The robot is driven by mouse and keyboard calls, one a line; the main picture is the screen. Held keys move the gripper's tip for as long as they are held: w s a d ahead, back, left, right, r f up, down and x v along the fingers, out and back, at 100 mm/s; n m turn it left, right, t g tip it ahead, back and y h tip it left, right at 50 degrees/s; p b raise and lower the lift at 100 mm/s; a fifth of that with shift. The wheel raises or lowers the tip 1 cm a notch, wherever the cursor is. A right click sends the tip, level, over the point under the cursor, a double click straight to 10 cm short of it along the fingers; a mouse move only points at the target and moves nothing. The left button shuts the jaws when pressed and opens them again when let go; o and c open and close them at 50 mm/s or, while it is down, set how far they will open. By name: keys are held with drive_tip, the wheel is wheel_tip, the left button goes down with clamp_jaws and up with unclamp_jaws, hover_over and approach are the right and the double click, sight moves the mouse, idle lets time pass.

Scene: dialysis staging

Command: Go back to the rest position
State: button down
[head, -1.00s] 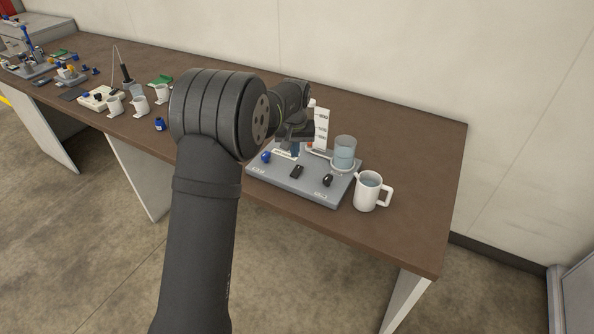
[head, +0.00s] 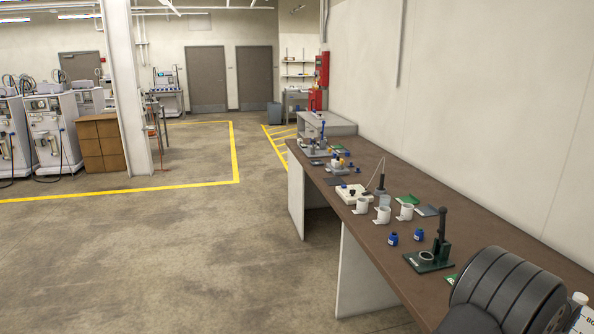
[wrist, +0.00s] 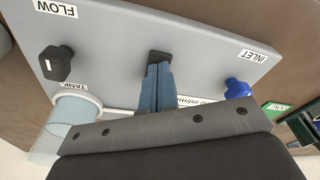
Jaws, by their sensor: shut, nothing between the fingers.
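In the wrist view my gripper (wrist: 158,78) shows as narrow blue-grey fingers, shut together with nothing between them. They point at the middle of a grey panel (wrist: 115,30). A black part (wrist: 158,57) of the panel shows just beyond the fingertips; I cannot tell whether they touch. In the head view only a dark joint of my arm shows at the lower right, and my gripper is out of frame.
The panel bears a black FLOW knob (wrist: 56,63), a blue INLET knob (wrist: 237,88) and a clear tank (wrist: 73,112). On the brown bench (head: 455,218) stand a dark green stand (head: 436,250), blue bottles (head: 393,239) and white cups (head: 383,214). The floor left is open.

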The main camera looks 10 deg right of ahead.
drive_tip(key=shift+r, duration=0.15)
drive_tip(key=w+r+n+g, duration=0.1)
drive_tip(key=r+n, duration=0.4)
drive_tip(key=r, duration=0.2)
drive_tip(key=w+a+r+n+g, duration=0.1)
drive_tip(key=w+r+n+g, duration=0.1)
drive_tip(key=r+n, duration=0.3)
wheel_tip(320, 180, up, 3)
drive_tip(key=shift+w+a+r+n, duration=0.15)
drive_tip(key=shift+w+a+n, duration=0.15)
drive_tip(key=shift+n, duration=0.1)
idle(0.7)
drive_tip(key=c, duration=2.1)
unclamp_jaws()
